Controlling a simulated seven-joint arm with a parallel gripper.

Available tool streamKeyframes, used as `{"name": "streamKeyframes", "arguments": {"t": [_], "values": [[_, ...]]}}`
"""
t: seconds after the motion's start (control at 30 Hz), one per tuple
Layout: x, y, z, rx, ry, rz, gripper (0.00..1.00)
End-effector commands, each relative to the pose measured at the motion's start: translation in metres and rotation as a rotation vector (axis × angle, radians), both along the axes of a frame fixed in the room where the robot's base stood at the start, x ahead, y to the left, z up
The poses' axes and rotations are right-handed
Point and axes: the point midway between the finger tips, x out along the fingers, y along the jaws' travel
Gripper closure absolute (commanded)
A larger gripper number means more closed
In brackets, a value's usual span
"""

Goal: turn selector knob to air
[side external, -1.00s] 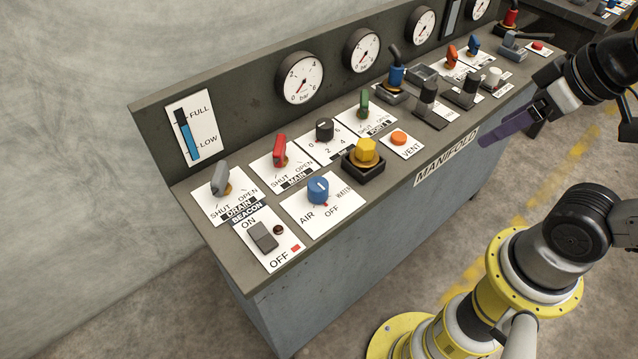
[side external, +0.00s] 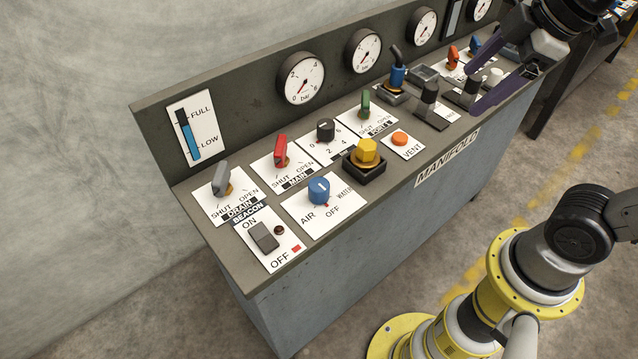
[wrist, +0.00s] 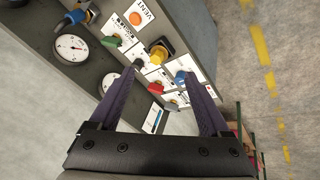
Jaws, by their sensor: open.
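The blue selector knob (side external: 319,191) sits on a white plate marked AIR, OFF and WATER near the front left of the panel. Its white pointer line faces the back of the panel, and a small red mark shows at its base near OFF. In the wrist view the blue knob (wrist: 181,77) is ahead, close to the right finger in the picture. My gripper (side external: 500,97) is open and empty, above the right part of the panel and well apart from the knob. In the wrist view my gripper (wrist: 170,92) shows two purple fingers spread wide.
A yellow hexagonal knob (side external: 366,152) in a black square base stands right of the blue knob. A beacon rocker switch (side external: 263,237) is at its left. Red (side external: 281,150), grey (side external: 222,179) and green (side external: 366,103) valve handles stand behind. Upright levers (side external: 428,98) stand near my gripper.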

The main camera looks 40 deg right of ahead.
Motion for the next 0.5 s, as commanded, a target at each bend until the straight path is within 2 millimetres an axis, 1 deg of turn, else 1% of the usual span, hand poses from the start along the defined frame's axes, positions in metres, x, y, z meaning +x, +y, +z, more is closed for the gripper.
{"name": "streamKeyframes", "arguments": {"t": [0.03,0.13,0.27,0.3,0.37,0.4,0.47,0.5], "values": [[0.016,0.007,0.003,-0.033,0.025,0.093,0.19],[0.046,0.023,0.006,-0.097,0.069,0.286,0.19],[0.085,0.051,0.001,-0.165,0.128,0.523,0.19],[0.096,0.06,-0.004,-0.181,0.15,0.589,0.19],[0.113,0.076,-0.012,-0.202,0.177,0.683,0.19],[0.122,0.087,-0.02,-0.214,0.198,0.74,0.19],[0.135,0.104,-0.032,-0.227,0.229,0.815,0.19],[0.143,0.115,-0.041,-0.233,0.25,0.856,0.19]]}}
